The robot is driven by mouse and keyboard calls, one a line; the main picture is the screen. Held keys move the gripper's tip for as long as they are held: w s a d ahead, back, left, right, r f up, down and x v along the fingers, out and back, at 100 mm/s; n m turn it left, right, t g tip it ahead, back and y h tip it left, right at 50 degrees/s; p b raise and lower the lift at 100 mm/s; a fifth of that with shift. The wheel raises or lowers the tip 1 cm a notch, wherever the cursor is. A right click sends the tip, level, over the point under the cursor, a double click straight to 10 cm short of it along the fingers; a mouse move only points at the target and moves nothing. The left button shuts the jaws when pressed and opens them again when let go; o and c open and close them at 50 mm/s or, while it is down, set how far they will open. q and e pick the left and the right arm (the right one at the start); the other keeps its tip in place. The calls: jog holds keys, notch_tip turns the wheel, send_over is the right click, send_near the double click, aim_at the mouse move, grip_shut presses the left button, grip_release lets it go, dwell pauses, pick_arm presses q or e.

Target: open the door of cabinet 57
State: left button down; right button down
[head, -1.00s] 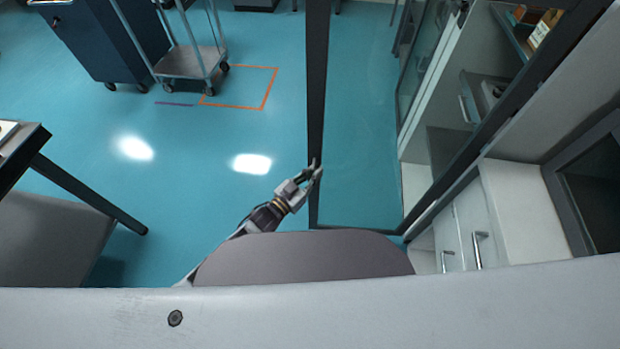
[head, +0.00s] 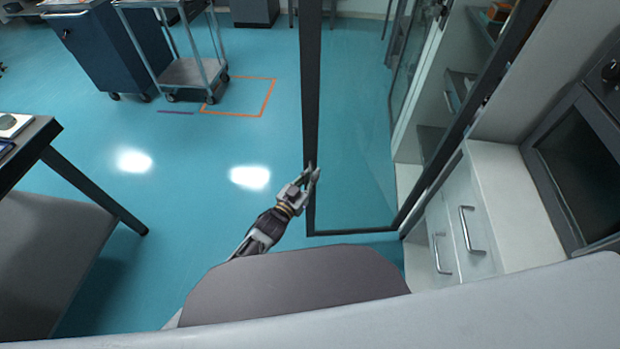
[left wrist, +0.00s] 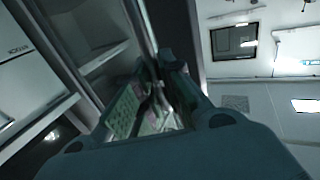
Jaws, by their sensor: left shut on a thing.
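The cabinet door (head: 310,90) is a glass panel in a dark frame. It stands swung out from the cabinet (head: 408,130) on the right, and floor shows through its glass. My left gripper (head: 311,174) is at the door's outer vertical frame bar, low down near its bottom corner, and is shut on it. In the left wrist view, the fingers (left wrist: 157,88) close around a dark bar, and the exact contact is hard to make out. No number 57 is readable. My right gripper is out of view.
White drawers with metal handles (head: 470,232) stand at the lower right, beside a dark-framed unit (head: 580,165). A metal cart (head: 190,72) and a dark blue cabinet (head: 105,50) stand at the upper left. A table (head: 30,140) is at the left. The floor between is clear.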

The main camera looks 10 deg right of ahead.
pick_arm(q)
jog(key=shift+w+a+r, duration=0.15)
jog(key=shift+w+r, duration=0.05)
jog(key=shift+r, duration=0.05)
jog(key=c, duration=1.5)
grip_release()
jog(key=shift+s, duration=0.1)
jog(key=shift+s, duration=0.1)
jog(key=shift+f+v, duration=0.1)
jog(key=shift+v, duration=2.9)
jog(key=shift+f+v, duration=0.15)
jog(key=shift+v, duration=2.8)
